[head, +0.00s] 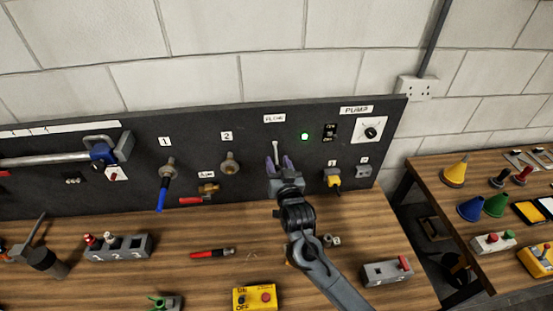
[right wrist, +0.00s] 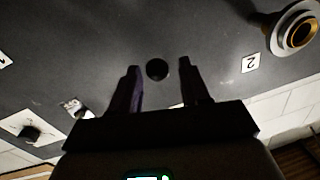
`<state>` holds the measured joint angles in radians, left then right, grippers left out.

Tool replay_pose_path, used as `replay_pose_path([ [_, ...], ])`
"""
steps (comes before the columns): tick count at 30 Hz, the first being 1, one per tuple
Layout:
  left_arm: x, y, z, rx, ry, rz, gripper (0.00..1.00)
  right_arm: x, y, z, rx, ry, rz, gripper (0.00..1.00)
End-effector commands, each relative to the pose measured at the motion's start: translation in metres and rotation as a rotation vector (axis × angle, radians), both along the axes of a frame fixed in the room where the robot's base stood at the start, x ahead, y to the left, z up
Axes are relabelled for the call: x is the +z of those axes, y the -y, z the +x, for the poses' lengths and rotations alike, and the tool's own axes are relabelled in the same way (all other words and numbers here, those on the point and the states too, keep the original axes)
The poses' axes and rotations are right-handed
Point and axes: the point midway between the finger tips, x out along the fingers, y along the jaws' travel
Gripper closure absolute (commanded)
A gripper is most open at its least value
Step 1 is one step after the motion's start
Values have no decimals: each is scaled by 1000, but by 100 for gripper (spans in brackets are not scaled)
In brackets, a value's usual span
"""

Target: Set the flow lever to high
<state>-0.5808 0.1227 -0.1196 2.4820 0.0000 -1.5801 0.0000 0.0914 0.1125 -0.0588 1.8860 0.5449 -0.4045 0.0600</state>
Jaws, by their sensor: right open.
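The flow lever (head: 275,150) is a thin pale rod that stands roughly upright on the black panel, below a small white label (head: 273,118) that seems to read FLOW. My right gripper (head: 279,162) is open at the lever, its purple-grey fingers spread on either side of it. The gripper hides the lever's lower part. In the right wrist view a dark round spot (right wrist: 157,69) shows between the open fingers; I cannot tell whether it is the lever's end. My left gripper is not in view.
The black panel (head: 90,185) also carries a valve with a blue handle (head: 163,193), a lit green lamp (head: 305,136), a switch (head: 330,131) and the pump knob (head: 370,132). A yellow button box (head: 255,297) and a red-handled tool (head: 212,253) are on the wooden bench.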

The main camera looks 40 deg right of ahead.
Motion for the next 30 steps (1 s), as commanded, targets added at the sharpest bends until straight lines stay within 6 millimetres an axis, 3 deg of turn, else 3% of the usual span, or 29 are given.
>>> replay_pose_path([
  [6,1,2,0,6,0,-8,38,0,8,17,1,1,-1,54],
  [17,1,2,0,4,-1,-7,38,0,10,20,1,0,0,54],
  [26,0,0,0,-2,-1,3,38,0,10,20,1,0,0,97],
  [30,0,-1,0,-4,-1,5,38,0,10,20,1,0,0,100],
])
